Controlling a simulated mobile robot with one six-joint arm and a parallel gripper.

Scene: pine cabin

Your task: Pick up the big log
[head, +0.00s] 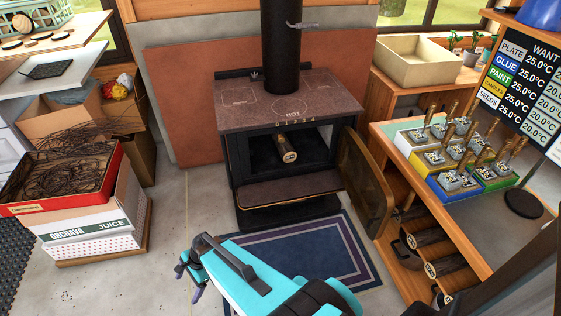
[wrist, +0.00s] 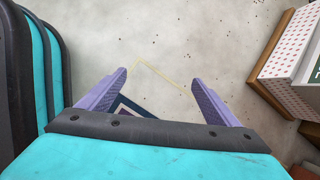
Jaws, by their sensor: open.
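A log (head: 283,145) lies inside the open black stove (head: 232,170), its pale cut end facing out. Several more logs (head: 450,263) with dark bark and pale marked ends lie on the low shelf under the right-hand bench. I cannot tell surely which log is the big one. My gripper (head: 190,272) is open and empty, over the floor in front of and left of the stove, apart from every log. In the wrist view its two purple fingers (wrist: 158,82) stand wide apart above bare floor. No log shows in that view.
The stove door (head: 367,185) stands open to the right. A blue striped rug (head: 345,250) lies before the stove. The bench (head: 400,150) holds bins of tools. Floor between is clear.

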